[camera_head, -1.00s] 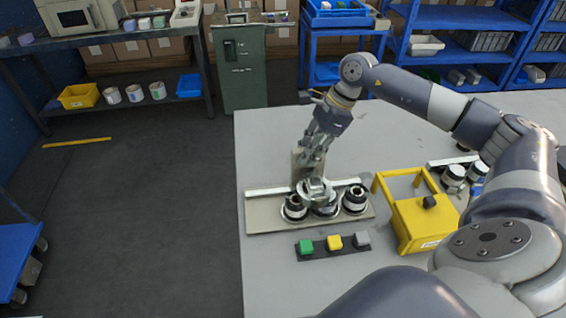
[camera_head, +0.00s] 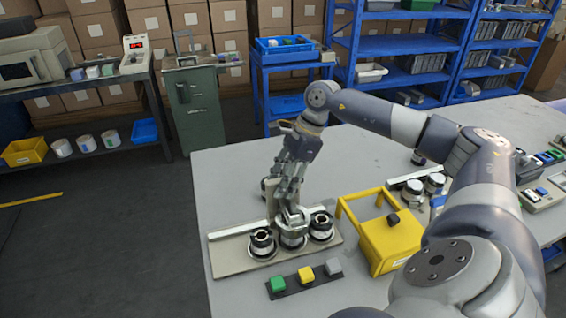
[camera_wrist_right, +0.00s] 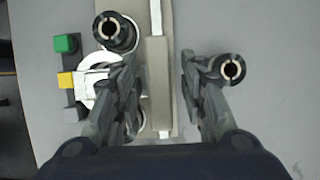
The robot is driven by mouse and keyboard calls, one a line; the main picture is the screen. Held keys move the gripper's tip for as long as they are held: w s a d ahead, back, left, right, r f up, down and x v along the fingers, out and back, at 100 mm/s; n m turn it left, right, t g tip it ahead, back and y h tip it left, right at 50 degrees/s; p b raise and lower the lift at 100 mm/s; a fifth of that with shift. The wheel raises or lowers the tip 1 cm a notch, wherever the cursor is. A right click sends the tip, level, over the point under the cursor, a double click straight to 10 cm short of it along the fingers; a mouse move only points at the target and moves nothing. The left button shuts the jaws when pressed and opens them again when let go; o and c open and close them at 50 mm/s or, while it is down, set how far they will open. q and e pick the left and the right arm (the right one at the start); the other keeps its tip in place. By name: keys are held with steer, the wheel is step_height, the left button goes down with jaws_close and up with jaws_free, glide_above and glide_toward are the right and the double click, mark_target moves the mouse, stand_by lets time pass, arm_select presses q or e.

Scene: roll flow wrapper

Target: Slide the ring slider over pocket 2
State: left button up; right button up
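The beige pocket plate (camera_head: 229,263) lies on the grey table and carries a row of dark roll holders with pale rims: a left one (camera_head: 262,243), a middle one (camera_head: 292,240) and a right one (camera_head: 321,227). The silver ring slider (camera_head: 291,216) shows at the middle holder; its pale ring (camera_wrist_right: 90,82) is partly covered by a finger in the right wrist view. My right gripper (camera_wrist_right: 160,68) is open above the plate, its fingers on either side of an upright beige block (camera_wrist_right: 157,95), with gaps visible. Pocket numbers are not legible. My left gripper is out of view.
A strip with green (camera_head: 278,284), yellow and grey buttons lies in front of the plate. A yellow stand (camera_head: 385,243) is close on the right. A separate dark roll (camera_wrist_right: 232,69) stands beside the plate, near the right finger. The table's left side is clear.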

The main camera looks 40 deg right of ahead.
steer(key=shift+d+r, duration=0.1)
steer(key=shift+r, duration=0.05)
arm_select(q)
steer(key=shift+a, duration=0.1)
arm_select(e)
steer(key=v, duration=1.1)
steer(key=shift+r, duration=0.35)
